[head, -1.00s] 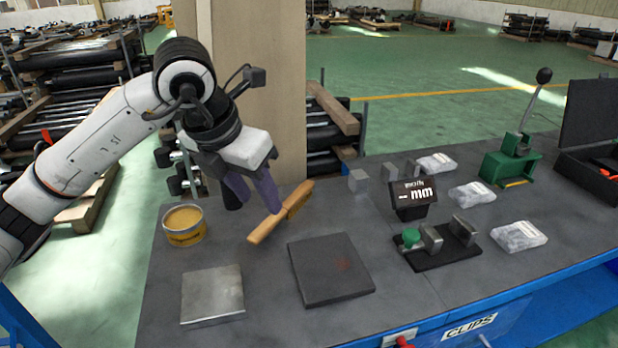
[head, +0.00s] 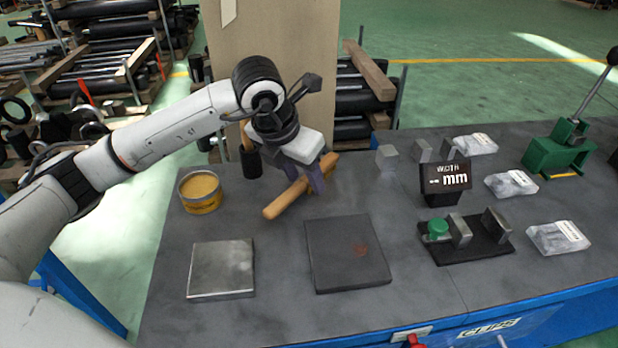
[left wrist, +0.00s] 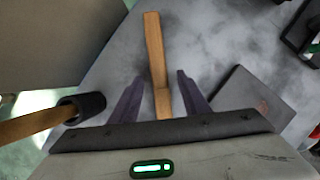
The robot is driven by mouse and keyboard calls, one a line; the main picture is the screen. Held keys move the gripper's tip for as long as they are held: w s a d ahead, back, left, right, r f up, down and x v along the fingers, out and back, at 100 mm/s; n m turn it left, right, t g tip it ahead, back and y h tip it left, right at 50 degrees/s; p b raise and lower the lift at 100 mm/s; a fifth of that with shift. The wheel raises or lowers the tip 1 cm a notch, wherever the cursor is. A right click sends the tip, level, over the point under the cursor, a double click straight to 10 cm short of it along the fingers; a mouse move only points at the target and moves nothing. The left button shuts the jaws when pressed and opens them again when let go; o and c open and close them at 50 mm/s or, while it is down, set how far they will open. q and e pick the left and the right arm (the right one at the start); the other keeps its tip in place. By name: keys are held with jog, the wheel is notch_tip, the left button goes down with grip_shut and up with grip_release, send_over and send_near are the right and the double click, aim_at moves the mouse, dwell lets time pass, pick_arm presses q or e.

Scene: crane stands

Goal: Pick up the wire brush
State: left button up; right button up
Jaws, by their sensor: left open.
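The wire brush (head: 284,200) lies slanted on the dark grey bench top, its plain wooden handle towards the front left. Its far part is partly hidden behind my left gripper (head: 314,182). The gripper is open, and its purple fingers reach down at the brush. In the left wrist view the brush (left wrist: 154,48) runs between the two spread fingers (left wrist: 160,78), with a gap on either side. I cannot tell how far the fingertips are above the bench. My right gripper is not in view.
A yellow tin (head: 200,192) and a black-headed tool with a wooden handle (head: 250,162) stand to the left. A metal plate (head: 221,270) and a dark plate (head: 346,254) lie in front. A width display (head: 444,180) stands to the right.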

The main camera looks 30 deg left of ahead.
aim_at(304, 179)
pick_arm(q)
jog(key=shift+w+f, duration=0.15)
jog(key=shift+f, duration=0.1)
grip_shut()
notch_tip(304, 179, up, 10)
dwell(0.6)
